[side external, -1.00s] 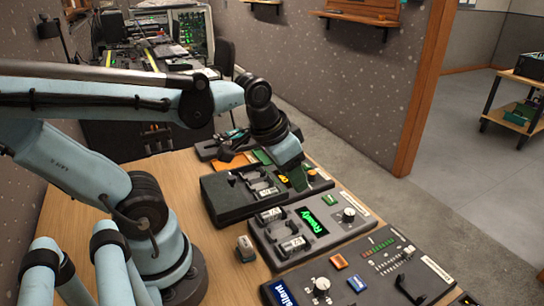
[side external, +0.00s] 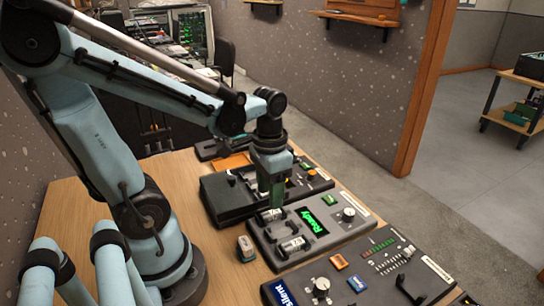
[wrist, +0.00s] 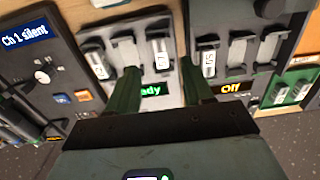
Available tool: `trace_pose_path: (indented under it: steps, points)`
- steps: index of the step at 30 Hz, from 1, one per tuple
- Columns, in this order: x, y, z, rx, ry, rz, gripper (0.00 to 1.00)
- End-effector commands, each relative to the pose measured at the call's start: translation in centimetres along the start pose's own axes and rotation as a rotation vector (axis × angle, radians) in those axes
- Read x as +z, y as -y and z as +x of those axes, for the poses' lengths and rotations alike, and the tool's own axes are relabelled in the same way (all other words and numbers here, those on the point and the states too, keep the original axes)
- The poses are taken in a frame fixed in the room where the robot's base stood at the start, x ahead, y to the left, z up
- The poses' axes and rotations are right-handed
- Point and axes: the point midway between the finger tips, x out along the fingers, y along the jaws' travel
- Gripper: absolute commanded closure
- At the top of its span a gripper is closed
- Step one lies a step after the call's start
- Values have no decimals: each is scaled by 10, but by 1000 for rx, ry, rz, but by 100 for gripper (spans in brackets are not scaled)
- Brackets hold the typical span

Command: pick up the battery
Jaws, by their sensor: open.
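My gripper (side external: 271,203) points down over the middle panel with the green "Ready" screen (side external: 313,221), its green fingers open. In the wrist view, a white-labelled battery (wrist: 160,55) in that panel's holder lies between the fingertips (wrist: 157,58). It is close below the gripper in the side view (side external: 270,214). I cannot tell whether the fingers touch it. A second battery (wrist: 101,62) in the same panel lies left of the left finger, and it shows nearer in the side view (side external: 294,244). The left finger partly hides the panel's middle.
The "Ch 1 silent" panel (wrist: 30,75) is on the left, with knobs and a fader block. A small loose block (side external: 245,249) lies on the wooden table (side external: 215,270), which is clear nearby.

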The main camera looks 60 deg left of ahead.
Motion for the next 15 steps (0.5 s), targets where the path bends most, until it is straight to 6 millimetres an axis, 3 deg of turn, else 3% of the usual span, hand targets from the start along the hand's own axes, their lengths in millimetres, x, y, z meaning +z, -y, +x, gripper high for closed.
trace_pose_path:
  steps: [8,15]
  points:
    - [-1,0,10,0,0,0,49]
    - [-3,1,34,0,0,0,49]
